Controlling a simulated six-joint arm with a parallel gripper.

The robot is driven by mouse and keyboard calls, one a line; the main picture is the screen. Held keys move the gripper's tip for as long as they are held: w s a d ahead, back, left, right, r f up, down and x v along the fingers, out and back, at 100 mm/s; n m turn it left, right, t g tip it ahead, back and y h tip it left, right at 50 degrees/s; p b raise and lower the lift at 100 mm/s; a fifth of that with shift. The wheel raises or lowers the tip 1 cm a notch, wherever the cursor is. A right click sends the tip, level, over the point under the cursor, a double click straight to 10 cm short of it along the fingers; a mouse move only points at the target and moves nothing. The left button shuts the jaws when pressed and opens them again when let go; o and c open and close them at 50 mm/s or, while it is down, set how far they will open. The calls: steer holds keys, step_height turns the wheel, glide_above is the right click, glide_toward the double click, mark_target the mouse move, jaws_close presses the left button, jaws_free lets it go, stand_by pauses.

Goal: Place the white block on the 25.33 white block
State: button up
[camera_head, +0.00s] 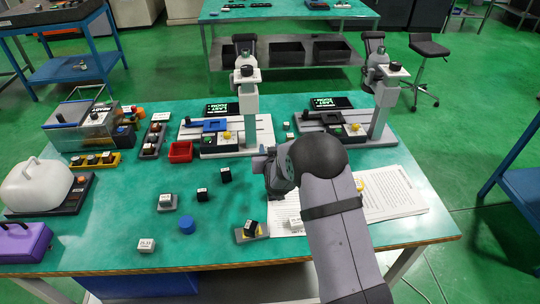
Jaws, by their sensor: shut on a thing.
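The white block marked 25.33 (146,244) sits on the green table top at the front left, with nothing on it. My gripper (262,163) is over the middle of the table, mostly hidden by my own wrist. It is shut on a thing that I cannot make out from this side. Another pale, labelled block (295,222) shows beside my forearm, at the edge of the open paper. My gripper is to the right of and farther back than the 25.33 block.
A blue round piece (187,226) and a dark block on a grey base (166,203) stand near the 25.33 block. Dark labelled blocks (202,195) lie mid-table. A white jug (38,184) and purple case (24,243) are at left. A red bin (181,152) is behind.

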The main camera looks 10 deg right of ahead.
steer(key=shift+r, duration=0.15)
steer(key=s+a+r+n+g+y+b, duration=0.1)
steer(key=s+a+r+n+y, duration=0.3)
steer(key=a, duration=0.8)
steer(key=s+a+n+g+y+b, duration=0.1)
steer(key=s+a, duration=0.5)
steer(key=a, duration=0.6)
steer(key=s+a+r+n+y+b, duration=0.25)
steer(key=s+a, duration=0.35)
steer(key=a, duration=0.6)
steer(key=n+g+y, duration=0.2)
glide_above(149, 247)
step_height(149, 247, down, 4)
steer(key=shift+r+m, duration=0.1)
steer(key=shift+m, duration=0.15)
steer(key=shift+f+p, duration=0.55)
steer(key=shift+f, duration=4.4)
steer(key=shift+f, duration=0.1)
